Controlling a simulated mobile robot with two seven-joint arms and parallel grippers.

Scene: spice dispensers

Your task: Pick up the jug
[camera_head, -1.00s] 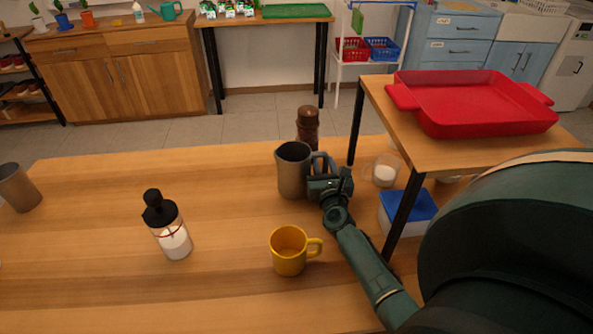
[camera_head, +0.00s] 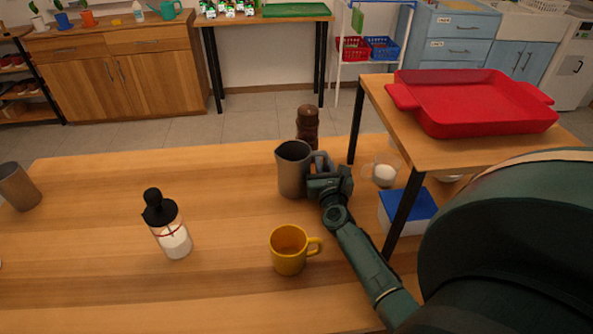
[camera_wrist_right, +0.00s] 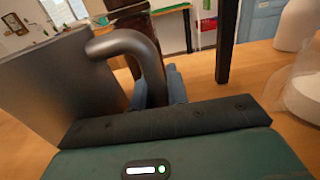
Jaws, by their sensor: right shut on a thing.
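The grey metal jug (camera_head: 293,170) stands upright on the wooden table, or just above it; I cannot tell which. My right gripper (camera_head: 322,172) is at the jug's right side, shut on its handle. In the right wrist view the jug's grey body (camera_wrist_right: 62,88) fills the left side. Its curved handle (camera_wrist_right: 140,50) runs down between the bluish fingers (camera_wrist_right: 160,88), and the fingertips are partly hidden. My left gripper is not in view.
A yellow mug (camera_head: 288,251) stands in front of the jug, and a brown grinder (camera_head: 307,126) behind it. A white-filled dispenser (camera_head: 171,232) stands to the left. A raised shelf (camera_head: 430,151) with a red tray (camera_head: 470,103) is close on the right, above a blue-lidded box (camera_head: 404,212).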

